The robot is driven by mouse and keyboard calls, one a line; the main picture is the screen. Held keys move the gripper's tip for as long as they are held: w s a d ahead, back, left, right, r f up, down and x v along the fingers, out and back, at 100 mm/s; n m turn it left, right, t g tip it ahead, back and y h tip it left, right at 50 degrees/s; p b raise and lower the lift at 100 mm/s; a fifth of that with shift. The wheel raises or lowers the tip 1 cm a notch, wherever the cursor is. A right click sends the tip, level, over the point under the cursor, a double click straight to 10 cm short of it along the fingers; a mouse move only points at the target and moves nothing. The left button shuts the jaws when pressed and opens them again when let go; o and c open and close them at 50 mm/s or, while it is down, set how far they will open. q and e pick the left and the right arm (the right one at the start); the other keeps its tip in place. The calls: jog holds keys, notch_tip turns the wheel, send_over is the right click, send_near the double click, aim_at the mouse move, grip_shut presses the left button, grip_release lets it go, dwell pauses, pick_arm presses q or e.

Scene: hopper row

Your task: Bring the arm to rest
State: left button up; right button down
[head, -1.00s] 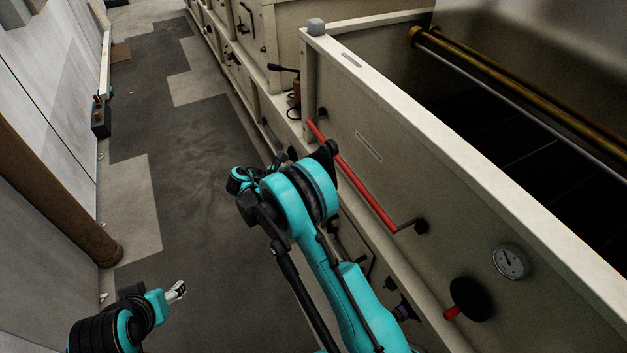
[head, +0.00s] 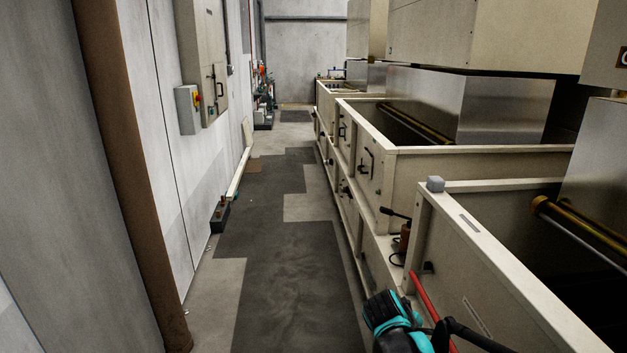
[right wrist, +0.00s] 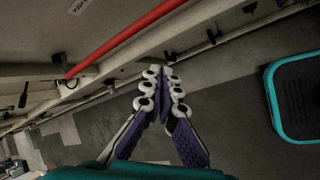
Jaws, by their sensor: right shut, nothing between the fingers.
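My right gripper (right wrist: 164,78) shows in the right wrist view. Its purple-padded fingers meet at the tips and hold nothing. It hangs over the grey floor, apart from the hopper wall. In the head view only part of my right arm shows at the bottom edge, and its gripper cannot be made out there. My left arm and gripper are in neither current view.
A hopper (head: 497,280) with a red bar (head: 424,300) on its side stands right of my arm. The bar also crosses the wrist view (right wrist: 125,38). A brown pipe (head: 128,170) runs down the left wall. The aisle floor (head: 295,275) between is clear.

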jog(key=s+a+m+t+y, duration=0.1)
jog(key=s+a+m+y, duration=0.2)
jog(key=s+m, duration=0.2)
jog(key=s+a+m+t+y, duration=0.2)
jog(key=s+m, duration=0.4)
jog(key=s, duration=0.5)
jog(key=shift+s+a+r+t+y, duration=0.3)
jog(key=shift+s+a+r+y, duration=0.15)
jog(key=shift+a, duration=0.8)
jog(key=shift+w, duration=0.1)
